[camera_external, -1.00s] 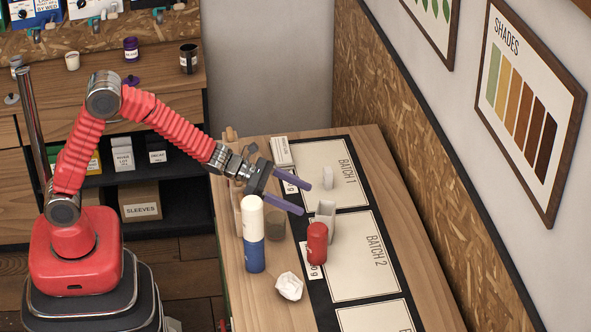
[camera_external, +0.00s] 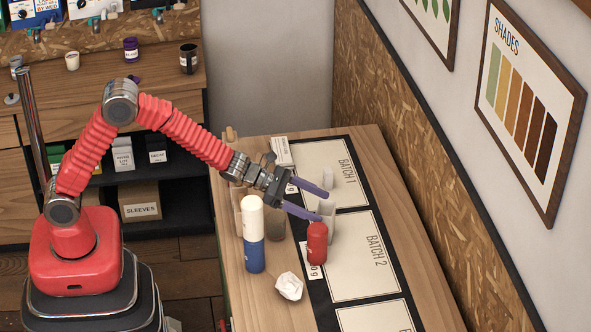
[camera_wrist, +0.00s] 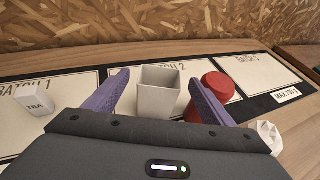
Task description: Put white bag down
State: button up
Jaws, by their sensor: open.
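In the wrist view the bag (camera_wrist: 157,99) is between the two purple fingers of my gripper (camera_wrist: 159,80), with a small gap on each side. My gripper (camera_external: 323,206) is open, around the bag and not holding it. Part of the bag's lower front is hidden by the gripper body in the wrist view.
A red canister (camera_external: 317,243) stands close beside the bag, near the right finger. The BATCH 2 panel (camera_external: 370,260) is mostly clear.

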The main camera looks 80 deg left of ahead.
aim_at(326, 209)
jog(key=shift+x, duration=1.8)
jog(key=c, duration=1.5)
jog(key=shift+r, duration=5)
